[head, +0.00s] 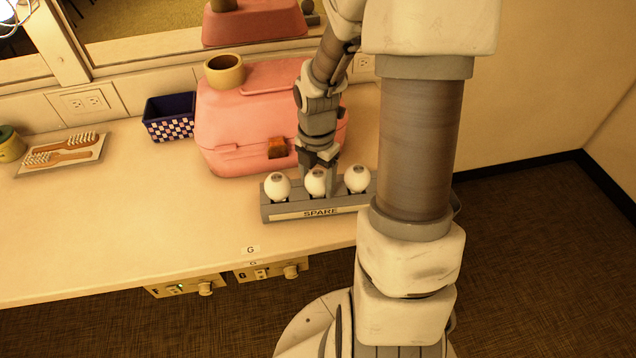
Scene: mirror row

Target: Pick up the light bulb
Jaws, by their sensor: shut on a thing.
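Three white round light bulbs sit in a grey rack (320,211) marked SPARE near the counter's front edge: a left bulb (277,186), a middle bulb (315,184) and a right bulb (357,179). My gripper (322,168) points down at the middle bulb and is shut on it. The bulb still appears at rack level, in line with the other two. The far finger's contact is hidden, and I cannot tell whether the bulb's base is clear of its socket.
A pink case (235,125) with a tape roll (224,70) on top stands close behind the rack. A blue checkered basket (170,118) and a tray with brushes (62,155) lie left. The counter (150,215) front is clear. A mirror (150,20) stands behind.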

